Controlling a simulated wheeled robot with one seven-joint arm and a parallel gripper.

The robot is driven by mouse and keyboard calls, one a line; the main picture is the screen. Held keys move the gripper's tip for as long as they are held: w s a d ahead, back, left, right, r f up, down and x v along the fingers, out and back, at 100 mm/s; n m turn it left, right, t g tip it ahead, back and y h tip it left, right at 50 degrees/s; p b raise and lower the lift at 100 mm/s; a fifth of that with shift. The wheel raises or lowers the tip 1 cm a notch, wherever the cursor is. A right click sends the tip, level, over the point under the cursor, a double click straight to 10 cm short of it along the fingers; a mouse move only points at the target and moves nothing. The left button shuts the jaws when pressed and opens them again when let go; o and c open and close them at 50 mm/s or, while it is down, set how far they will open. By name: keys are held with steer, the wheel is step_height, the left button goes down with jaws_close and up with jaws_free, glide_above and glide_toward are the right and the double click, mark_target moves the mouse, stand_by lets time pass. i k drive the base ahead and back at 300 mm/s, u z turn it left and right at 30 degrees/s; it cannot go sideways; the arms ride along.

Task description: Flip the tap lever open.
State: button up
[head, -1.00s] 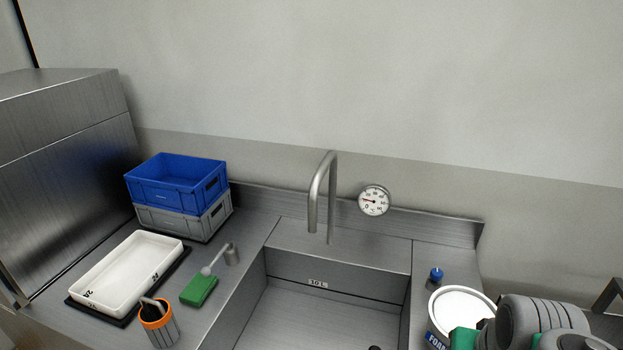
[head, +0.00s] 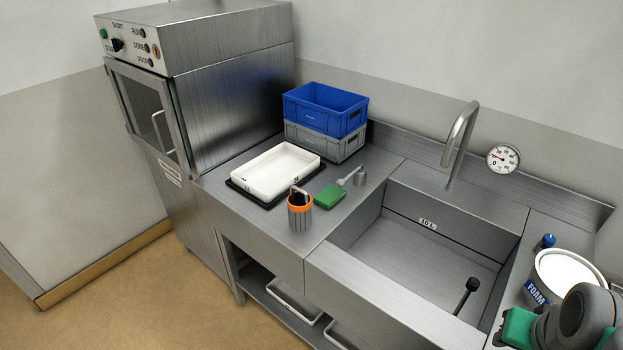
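The curved steel tap spout (head: 459,142) stands at the back of the sink (head: 440,250). To its left on the counter is a short steel post (head: 360,177) with a thin arm and a pale round end (head: 342,182), which looks like the tap lever. The arm points left, low, toward a green block (head: 330,197); I cannot tell whether they touch. No water shows at the spout. Part of my arm shows at the bottom right, in front of the white tub. My gripper is out of view.
A white tray (head: 262,190), an orange-rimmed cup (head: 299,219) and stacked blue (head: 318,118) and grey (head: 318,143) crates stand left of the lever. A black-knobbed rod (head: 471,285) rises in the sink. A white tub (head: 545,291) and blue knob (head: 548,241) are right.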

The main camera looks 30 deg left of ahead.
mark_target(341, 183)
steer(key=u, duration=1.75)
steer(key=k, duration=0.7)
steer(key=z, duration=0.4)
steer(key=i, duration=0.85)
steer(key=u, duration=1.55)
steer(key=i, duration=1.55)
steer(key=z, duration=0.85)
steer(key=i, duration=0.65)
steer(key=z, duration=0.75)
